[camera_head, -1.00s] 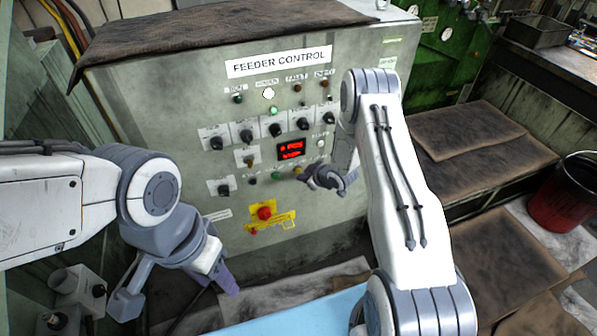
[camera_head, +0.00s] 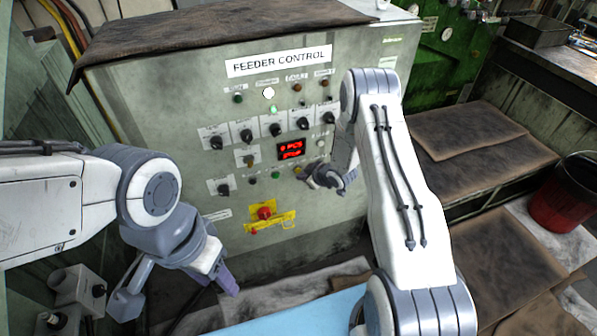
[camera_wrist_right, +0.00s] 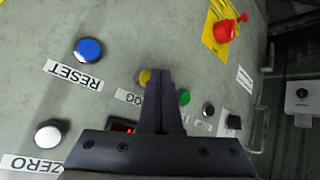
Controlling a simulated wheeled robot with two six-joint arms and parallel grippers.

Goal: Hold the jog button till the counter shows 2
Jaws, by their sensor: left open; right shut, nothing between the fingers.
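The yellow jog button (camera_wrist_right: 145,76) shows in the right wrist view, partly hidden behind my right gripper (camera_wrist_right: 160,72); its label is partly covered too. My right gripper is shut and empty, its tips close beside the button; I cannot tell whether they touch it. In the head view this gripper (camera_head: 304,176) is at the lower right of the control panel. The red counter display (camera_head: 291,149) is just above it and seems to read 0 PCS over STOP, though the text is small. My left gripper (camera_head: 178,292) is open and empty, low on the left.
A blue reset button (camera_wrist_right: 89,50) and a white zero button (camera_wrist_right: 48,136) are near the jog button. A green button (camera_wrist_right: 184,97) is on its other side. A red emergency knob (camera_head: 264,213) on a yellow plate is lower on the feeder cabinet (camera_head: 170,110).

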